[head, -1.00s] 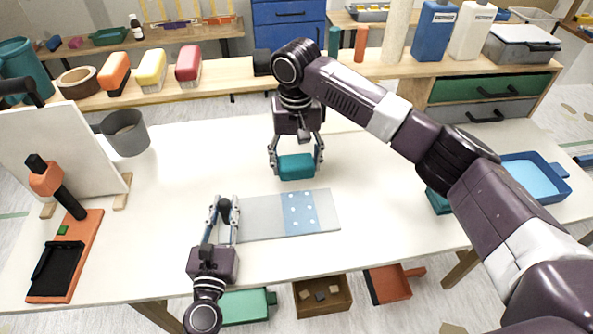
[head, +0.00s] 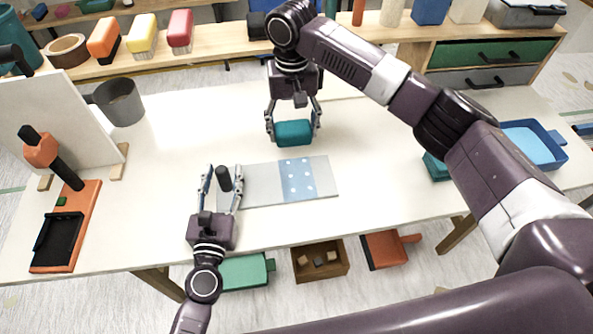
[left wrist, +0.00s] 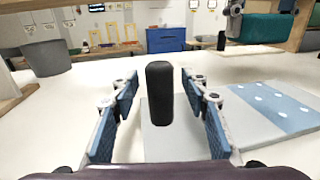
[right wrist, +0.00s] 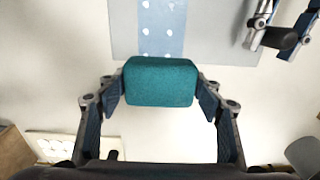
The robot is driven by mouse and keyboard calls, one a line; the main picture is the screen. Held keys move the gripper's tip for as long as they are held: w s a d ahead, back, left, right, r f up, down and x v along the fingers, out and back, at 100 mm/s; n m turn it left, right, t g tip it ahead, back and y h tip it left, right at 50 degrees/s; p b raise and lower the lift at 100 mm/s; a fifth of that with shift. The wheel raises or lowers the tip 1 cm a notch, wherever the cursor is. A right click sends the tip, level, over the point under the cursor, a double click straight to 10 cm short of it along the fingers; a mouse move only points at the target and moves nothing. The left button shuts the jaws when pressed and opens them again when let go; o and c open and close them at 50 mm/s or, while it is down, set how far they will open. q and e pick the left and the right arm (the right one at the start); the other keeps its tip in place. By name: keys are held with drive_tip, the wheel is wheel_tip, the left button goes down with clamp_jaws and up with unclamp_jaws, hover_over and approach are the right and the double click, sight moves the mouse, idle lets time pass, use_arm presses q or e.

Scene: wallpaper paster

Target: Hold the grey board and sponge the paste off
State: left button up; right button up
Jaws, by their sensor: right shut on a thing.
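The grey board (head: 262,180) lies flat on the white table, with a pale blue, white-dotted paste strip (head: 298,180) across it. A black upright handle (left wrist: 160,95) stands at the board's left end. My left gripper (head: 222,170) is open, with its fingers on either side of the handle and gaps showing in the left wrist view. My right gripper (head: 293,132) is shut on a teal sponge (right wrist: 160,82). It holds the sponge behind the board, apart from the strip in the head view. The sponge's underside is hidden.
A grey mug (head: 120,102), a white panel (head: 60,125) and an orange tool stand (head: 85,215) are at the left. A blue tray (head: 535,145) sits at the right, partly behind my right arm. Table around the board is mostly clear.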

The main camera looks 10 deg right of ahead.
use_arm(q)
drive_tip(key=shift+r, duration=0.1)
drive_tip(key=s, duration=0.4)
drive_tip(key=s+a, duration=0.1)
drive_tip(key=s, duration=0.3)
drive_tip(key=s+a, duration=0.1)
drive_tip(key=s, duration=0.2)
drive_tip(key=shift+s+a, duration=0.1)
drive_tip(key=shift+s, duration=0.3)
drive_tip(key=shift+s, duration=0.1)
